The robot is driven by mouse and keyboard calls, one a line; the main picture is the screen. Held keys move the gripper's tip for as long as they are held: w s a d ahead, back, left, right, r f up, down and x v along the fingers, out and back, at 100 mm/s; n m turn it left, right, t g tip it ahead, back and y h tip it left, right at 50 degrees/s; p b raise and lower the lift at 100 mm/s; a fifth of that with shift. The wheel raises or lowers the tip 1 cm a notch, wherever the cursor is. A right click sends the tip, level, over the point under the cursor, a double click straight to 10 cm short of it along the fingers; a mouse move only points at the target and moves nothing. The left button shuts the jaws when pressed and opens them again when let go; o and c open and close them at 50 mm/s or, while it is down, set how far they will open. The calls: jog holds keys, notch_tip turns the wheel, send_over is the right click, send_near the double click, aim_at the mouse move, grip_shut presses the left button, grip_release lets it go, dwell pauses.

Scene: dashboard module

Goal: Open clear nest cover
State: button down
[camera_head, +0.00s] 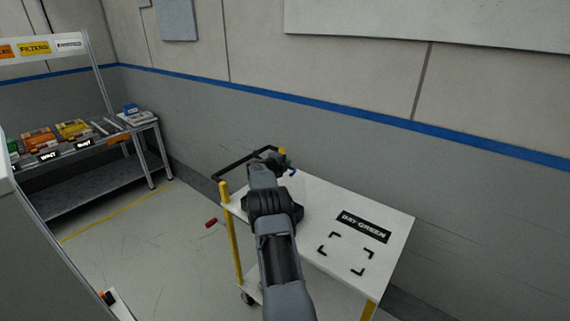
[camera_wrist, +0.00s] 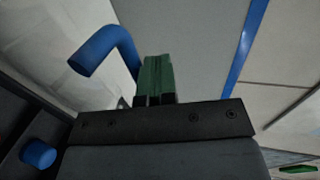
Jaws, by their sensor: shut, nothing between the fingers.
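No clear nest cover can be made out in either view. My gripper shows in the wrist view, with its green fingers (camera_wrist: 155,78) shut together and nothing between them. A curved blue piece (camera_wrist: 105,48) stands beside the fingers on the left; I cannot tell whether it is part of my gripper. In the head view my arm reaches away over the left part of a white cart, and its own links mostly hide the gripper.
The white cart top (camera_head: 385,215) bears a BAY GREEN label (camera_head: 363,227) and black corner marks; its right part is empty. A shelf (camera_head: 95,150) with several coloured boxes stands at left. A red object (camera_head: 211,222) appears left of the cart. A wall (camera_head: 350,130) closes the back.

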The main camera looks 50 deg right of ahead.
jog(key=a+r+p, duration=0.2)
jog(key=a+r, duration=0.5)
jog(key=shift+s+p, duration=0.25)
jog(key=shift+p, duration=0.05)
jog(key=shift+r, duration=0.1)
jog(key=w+a+f+n+t+y, duration=0.3)
jog(key=w+f+n+t, duration=0.15)
jog(key=n, duration=0.25)
jog(key=a+n+t+y, duration=0.4)
jog(key=a+n+y, duration=0.5)
jog(key=a+n, duration=0.8)
jog(key=s+a+r+n+g+y, duration=0.1)
jog(key=s+a+n, duration=0.4)
jog(key=s+a, duration=0.8)
jog(key=s+a+r+n+g+y+b, duration=0.1)
jog(key=s+a+r+n, duration=0.5)
jog(key=s+a, duration=0.6)
jog(key=s+g+y, duration=0.1)
jog(key=s+g, duration=0.1)
jog(key=s, duration=0.4)
jog(key=shift+s+a+g, duration=0.2)
jog(key=shift+a+g, duration=0.15)
